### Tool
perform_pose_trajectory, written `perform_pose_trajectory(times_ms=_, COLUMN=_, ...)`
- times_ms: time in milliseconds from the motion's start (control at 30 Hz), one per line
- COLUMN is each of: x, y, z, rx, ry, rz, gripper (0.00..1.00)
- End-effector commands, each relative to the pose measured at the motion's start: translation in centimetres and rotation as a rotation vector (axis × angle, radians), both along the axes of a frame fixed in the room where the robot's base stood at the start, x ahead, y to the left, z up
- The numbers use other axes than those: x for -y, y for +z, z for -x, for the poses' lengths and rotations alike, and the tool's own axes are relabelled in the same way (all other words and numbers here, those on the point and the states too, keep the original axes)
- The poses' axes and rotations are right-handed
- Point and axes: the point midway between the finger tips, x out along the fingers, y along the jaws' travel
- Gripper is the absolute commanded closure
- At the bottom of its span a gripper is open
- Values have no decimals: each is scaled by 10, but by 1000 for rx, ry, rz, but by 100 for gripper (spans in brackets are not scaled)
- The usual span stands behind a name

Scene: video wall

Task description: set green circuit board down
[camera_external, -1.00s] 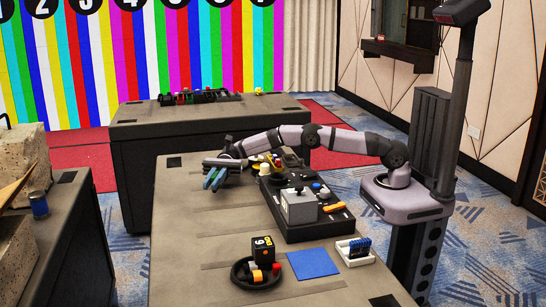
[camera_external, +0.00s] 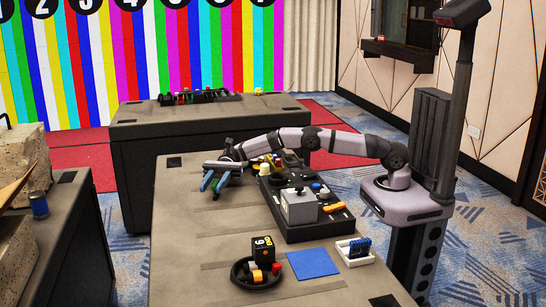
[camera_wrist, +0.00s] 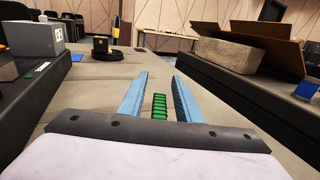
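The green circuit board (camera_wrist: 160,105) shows in the wrist view as a narrow green strip with dark bands, on or very close to the grey table top (camera_wrist: 100,78). It lies between the two blue fingers of my gripper (camera_wrist: 159,88), with a visible gap on each side. My gripper (camera_external: 213,182) is open, low over the far left part of the table in the external view. The board is too small there to tell clearly between the fingers.
A black console (camera_external: 306,230) with a grey box (camera_external: 299,206) stands right of my gripper. A black dish (camera_external: 243,271), a blue square (camera_external: 313,263) and a white tray (camera_external: 352,258) are near the front. The table's middle left is clear.

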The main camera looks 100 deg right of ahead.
Motion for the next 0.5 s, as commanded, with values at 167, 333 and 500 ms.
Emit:
perform_pose_trajectory(times_ms=167, x=0, y=6, z=0, rx=-6, ry=-1, rz=-3, gripper=69)
perform_pose_trajectory(times_ms=333, x=16, y=9, z=6, rx=-3, ry=-4, rz=-2, gripper=69)
perform_pose_trajectory(times_ms=500, x=28, y=28, z=12, rx=1, ry=1, rz=0, gripper=69)
